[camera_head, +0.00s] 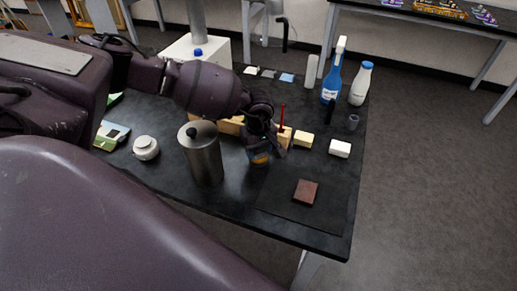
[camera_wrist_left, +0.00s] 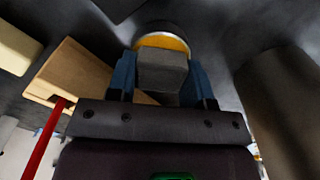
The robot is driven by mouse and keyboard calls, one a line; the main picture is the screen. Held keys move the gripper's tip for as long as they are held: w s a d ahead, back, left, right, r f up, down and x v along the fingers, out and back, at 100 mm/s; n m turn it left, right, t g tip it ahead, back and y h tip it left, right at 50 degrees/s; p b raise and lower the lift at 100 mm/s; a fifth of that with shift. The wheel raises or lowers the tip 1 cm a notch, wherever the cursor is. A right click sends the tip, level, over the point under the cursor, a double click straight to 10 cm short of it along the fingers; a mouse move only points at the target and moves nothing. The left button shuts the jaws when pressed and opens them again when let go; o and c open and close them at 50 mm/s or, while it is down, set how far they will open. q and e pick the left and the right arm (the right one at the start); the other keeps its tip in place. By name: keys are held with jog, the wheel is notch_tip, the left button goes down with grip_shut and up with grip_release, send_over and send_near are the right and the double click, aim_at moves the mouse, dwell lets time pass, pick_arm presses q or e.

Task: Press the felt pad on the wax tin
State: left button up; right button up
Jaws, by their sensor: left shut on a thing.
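My left gripper (camera_head: 262,150) is low over the black table. In the left wrist view its blue fingers (camera_wrist_left: 160,78) are shut on a grey block, which looks like the felt pad (camera_wrist_left: 162,72). The wax tin (camera_wrist_left: 162,41) is round, with a pale rim and orange-yellow wax. It lies just beyond the pad, which hides its near part. In the head view the tin (camera_head: 260,159) shows as a bit of orange below the gripper. I cannot tell whether pad and wax touch. My right gripper is not in view.
A tall metal canister (camera_head: 204,160) stands close left of the gripper. A wooden block (camera_wrist_left: 75,72) and a red stick (camera_wrist_left: 45,140) are close on the other side. A brown block (camera_head: 306,192) lies on a dark mat (camera_head: 330,208). Bottles (camera_head: 331,85) stand at the back right.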

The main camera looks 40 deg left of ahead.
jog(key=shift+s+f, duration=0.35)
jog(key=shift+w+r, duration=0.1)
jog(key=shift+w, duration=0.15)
pick_arm(q)
jog(key=shift+f, duration=0.1)
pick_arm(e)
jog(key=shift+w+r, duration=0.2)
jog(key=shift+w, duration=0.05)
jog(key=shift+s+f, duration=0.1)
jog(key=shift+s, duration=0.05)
